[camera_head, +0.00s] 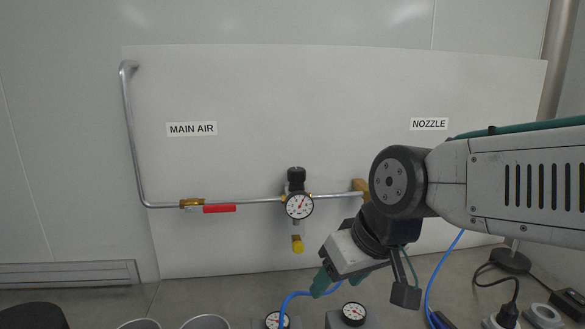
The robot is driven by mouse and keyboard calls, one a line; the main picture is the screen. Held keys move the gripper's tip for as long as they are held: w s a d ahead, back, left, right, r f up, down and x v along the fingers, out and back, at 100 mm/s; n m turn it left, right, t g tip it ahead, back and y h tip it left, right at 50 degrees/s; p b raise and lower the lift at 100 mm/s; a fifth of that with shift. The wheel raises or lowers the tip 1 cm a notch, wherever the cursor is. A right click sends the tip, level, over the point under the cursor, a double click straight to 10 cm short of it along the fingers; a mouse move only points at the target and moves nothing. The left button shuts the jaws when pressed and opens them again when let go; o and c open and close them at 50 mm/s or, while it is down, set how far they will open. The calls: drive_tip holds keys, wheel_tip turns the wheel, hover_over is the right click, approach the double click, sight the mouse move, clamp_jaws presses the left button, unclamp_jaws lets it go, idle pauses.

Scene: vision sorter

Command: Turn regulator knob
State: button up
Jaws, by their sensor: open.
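The regulator knob (296,175) is a black ribbed cap on top of the regulator. A round white-faced gauge (299,206) sits just below it, on the metal pipe across the white panel. My gripper (318,292) is at lower right of the knob, pointing down and left, apart from it. Its green fingertips are small in view; nothing shows held between them. My arm comes in from the right and hides part of the pipe and panel.
A red-handled valve (219,208) is on the pipe under the MAIN AIR label (192,129). A yellow fitting (297,244) hangs below the regulator. Below stand two more gauges (353,313), blue hoses (430,280) and cup rims (205,321).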

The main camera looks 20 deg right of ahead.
sight(296, 173)
drive_tip(key=w+a+r+t+y, duration=0.1)
drive_tip(key=w+a+r+t, duration=0.2)
drive_tip(key=w, duration=0.4)
drive_tip(key=w+a+r+t, duration=0.2)
drive_tip(key=w+a+t, duration=0.15)
drive_tip(key=w, duration=0.35)
drive_tip(key=w+d+r+m+t+h, duration=0.1)
drive_tip(key=m+h, duration=0.1)
drive_tip(key=h, duration=0.1)
drive_tip(key=w+d+r+m+t+h, duration=0.1)
drive_tip(key=w+d+m+t+h, duration=0.1)
drive_tip(key=h, duration=0.1)
drive_tip(key=w+d+r+m+t+h, duration=0.2)
drive_tip(key=h, duration=0.2)
drive_tip(key=shift+d+r, duration=0.1)
drive_tip(key=shift+d, duration=0.15)
drive_tip(key=shift+w+d, duration=0.15)
drive_tip(key=x, duration=0.7)
drive_tip(key=shift+w+d+r, duration=0.15)
drive_tip(key=shift+w+d, duration=0.05)
drive_tip(key=c, duration=1)
